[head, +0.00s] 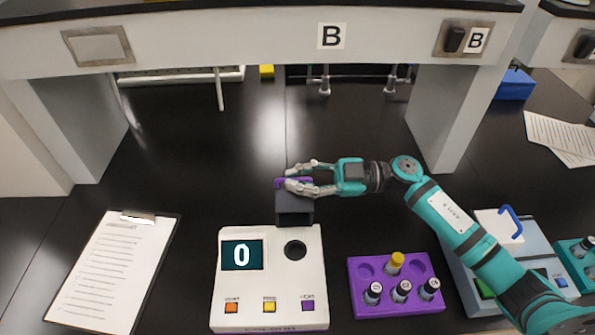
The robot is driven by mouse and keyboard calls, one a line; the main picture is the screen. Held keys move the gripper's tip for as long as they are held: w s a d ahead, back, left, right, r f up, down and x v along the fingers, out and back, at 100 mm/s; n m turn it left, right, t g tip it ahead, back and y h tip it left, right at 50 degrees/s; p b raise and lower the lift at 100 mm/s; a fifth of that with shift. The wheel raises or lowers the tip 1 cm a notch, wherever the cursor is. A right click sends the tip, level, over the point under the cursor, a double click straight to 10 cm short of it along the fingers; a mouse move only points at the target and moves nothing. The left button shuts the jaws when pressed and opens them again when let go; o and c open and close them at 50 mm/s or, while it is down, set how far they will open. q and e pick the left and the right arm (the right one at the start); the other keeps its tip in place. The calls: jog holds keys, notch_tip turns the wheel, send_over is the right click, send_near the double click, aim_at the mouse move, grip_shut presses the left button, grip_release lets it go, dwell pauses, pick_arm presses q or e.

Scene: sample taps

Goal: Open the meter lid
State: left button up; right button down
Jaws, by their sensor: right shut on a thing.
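The white meter (230,302) stands on the black bench in the head view, with a display reading 0 and a row of coloured buttons. Its dark lid (294,211) stands raised at the back edge, behind the round dark well (295,250), which is uncovered. A purple part (279,183) shows at the lid's top. My right gripper (289,178) reaches in from the right and is shut on the lid at this top edge; its fingers partly hide the contact. My left gripper is not in view.
A purple rack (398,309) with several vials, one yellow-capped, stands right of the meter. A clipboard (110,270) lies at left. A grey device (535,240) with a blue handle is under my right arm. A white shelf marked B (240,48) spans the back.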

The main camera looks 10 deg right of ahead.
jog(key=shift+s+f, duration=0.1)
dwell(0.3)
jog(key=c, duration=1.4)
grip_release()
jog(key=shift+f, duration=0.1)
jog(key=shift+s+d+f, duration=0.1)
jog(key=shift+s+d, duration=0.05)
jog(key=shift+d, duration=0.5)
jog(key=v, duration=1)
jog(key=shift+d+r, duration=0.35)
jog(key=shift+r, duration=0.05)
